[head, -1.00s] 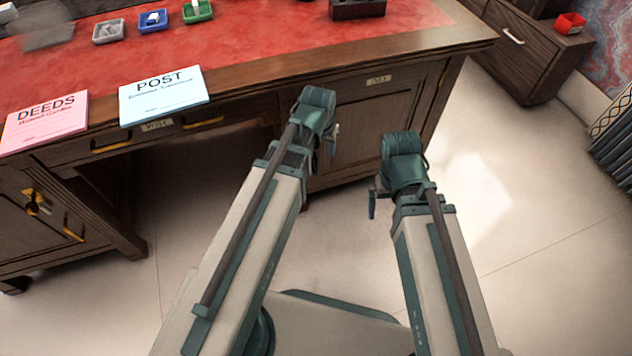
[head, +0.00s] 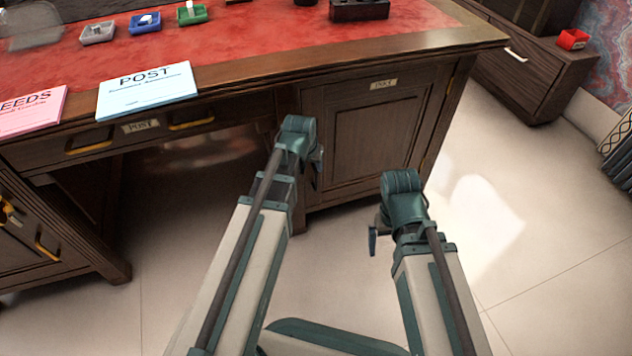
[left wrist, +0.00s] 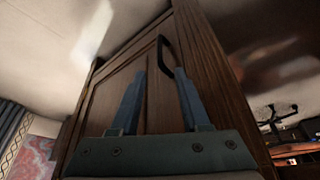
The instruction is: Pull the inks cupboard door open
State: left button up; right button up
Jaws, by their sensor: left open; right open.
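The inks cupboard door (head: 376,145) is a dark wood panel under the desk's right end, with a small label (head: 383,85) above it. It looks shut, with hinges on its right edge. My left gripper (head: 318,172) is in front of the door's left side. In the left wrist view its two blue fingers (left wrist: 160,78) are spread apart and empty. A dark curved handle (left wrist: 165,55) shows just beyond the fingertips, nearer the right finger; contact cannot be told. The handle is hidden in the head view. My right gripper (head: 374,238) is open, lower and to the right, apart from the door.
The desk top (head: 270,50) carries a blue POST card (head: 148,92), a pink DEEDS card (head: 30,110) and small trays. Drawers with brass pulls (head: 190,122) and an open knee space lie left of the cupboard. Clear floor (head: 500,230) lies to the right.

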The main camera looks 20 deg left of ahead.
aim_at(316, 178)
pick_arm(q)
jog(key=b+x, duration=1.1)
jog(key=x, duration=0.1)
jog(key=shift+w+f, duration=0.1)
jog(key=shift+f, duration=0.25)
grip_shut()
dwell(0.9)
